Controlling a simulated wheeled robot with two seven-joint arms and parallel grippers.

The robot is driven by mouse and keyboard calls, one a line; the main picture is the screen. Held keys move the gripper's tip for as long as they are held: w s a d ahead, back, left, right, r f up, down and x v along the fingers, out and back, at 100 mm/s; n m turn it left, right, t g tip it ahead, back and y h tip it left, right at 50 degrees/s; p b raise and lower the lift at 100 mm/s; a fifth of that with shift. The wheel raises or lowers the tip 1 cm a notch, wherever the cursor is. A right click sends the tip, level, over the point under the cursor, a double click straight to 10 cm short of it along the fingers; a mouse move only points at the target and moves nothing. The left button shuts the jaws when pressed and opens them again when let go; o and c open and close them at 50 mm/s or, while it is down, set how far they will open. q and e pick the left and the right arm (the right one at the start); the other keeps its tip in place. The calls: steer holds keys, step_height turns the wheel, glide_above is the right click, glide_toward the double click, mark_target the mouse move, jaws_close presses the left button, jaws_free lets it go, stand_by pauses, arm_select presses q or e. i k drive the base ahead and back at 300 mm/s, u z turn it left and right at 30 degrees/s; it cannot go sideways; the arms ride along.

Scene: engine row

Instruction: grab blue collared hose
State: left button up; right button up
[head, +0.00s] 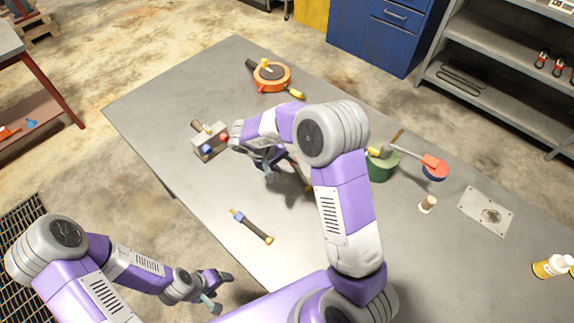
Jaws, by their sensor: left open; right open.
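The blue collared hose (254,229) lies on the grey table near its front edge, a short dark tube with a blue collar at its upper left end and a brass-coloured tip at its lower right end. My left gripper (222,292) is open and empty, in front of the table's near edge, below and left of the hose and apart from it. My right gripper (278,174) is open over the middle of the table, beyond the hose. My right arm partly hides it, and what lies beneath it is hard to make out.
A grey block with coloured caps (209,141) stands left of my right gripper. An orange round part (271,77) lies at the back. A green cylinder (381,166), a red-and-blue part (435,168), a small pale cylinder (428,204) and a metal plate (485,214) are right. Table around the hose is clear.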

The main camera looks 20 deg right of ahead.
mark_target(239, 216)
steer(key=k, duration=2)
